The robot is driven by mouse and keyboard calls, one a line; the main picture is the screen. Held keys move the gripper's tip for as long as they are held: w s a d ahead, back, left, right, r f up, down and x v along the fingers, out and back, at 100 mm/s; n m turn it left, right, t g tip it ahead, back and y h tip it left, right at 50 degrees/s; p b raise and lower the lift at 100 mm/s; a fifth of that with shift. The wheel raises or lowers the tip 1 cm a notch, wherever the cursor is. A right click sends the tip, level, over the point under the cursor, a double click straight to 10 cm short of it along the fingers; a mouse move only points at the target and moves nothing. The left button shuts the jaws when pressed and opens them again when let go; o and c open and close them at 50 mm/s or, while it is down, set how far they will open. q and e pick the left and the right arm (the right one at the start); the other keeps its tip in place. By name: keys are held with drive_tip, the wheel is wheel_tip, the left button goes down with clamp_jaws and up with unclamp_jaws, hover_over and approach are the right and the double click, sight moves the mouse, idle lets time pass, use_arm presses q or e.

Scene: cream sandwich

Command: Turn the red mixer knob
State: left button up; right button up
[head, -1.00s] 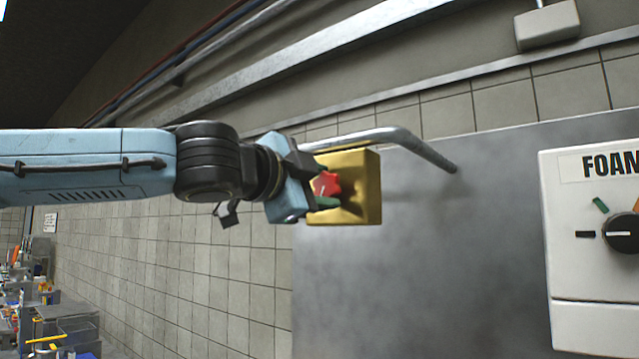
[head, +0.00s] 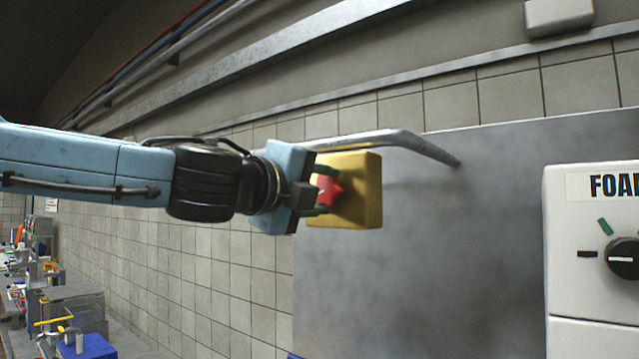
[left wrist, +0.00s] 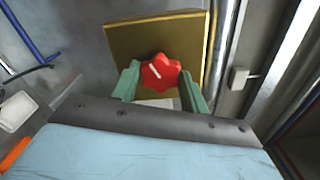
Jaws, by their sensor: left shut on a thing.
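The red mixer knob (head: 327,190) sits on the face of a yellow-gold box (head: 366,190) on the wall. In the left wrist view the knob (left wrist: 160,72) is lobed with a white mark, in front of the gold plate (left wrist: 150,38). My left gripper (head: 320,192) is at the knob, its green fingers on either side of it. In the left wrist view the left gripper (left wrist: 162,82) is shut on the knob. My right gripper is not in view.
A bent metal pipe (head: 420,146) runs just above and behind the gold box. A white panel (head: 590,270) with a black dial (head: 625,258) is at the right. Cluttered benches show at the lower left. The metal wall panel (head: 430,260) between is clear.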

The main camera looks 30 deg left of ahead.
use_arm(q)
drive_tip(key=shift+m, duration=0.6)
drive_tip(key=o, duration=1)
drive_tip(key=shift+s, duration=0.1)
drive_tip(key=shift+s, duration=0.6)
drive_tip(key=s+a, duration=0.1)
drive_tip(key=s, duration=1.1)
drive_tip(key=shift+w, duration=0.1)
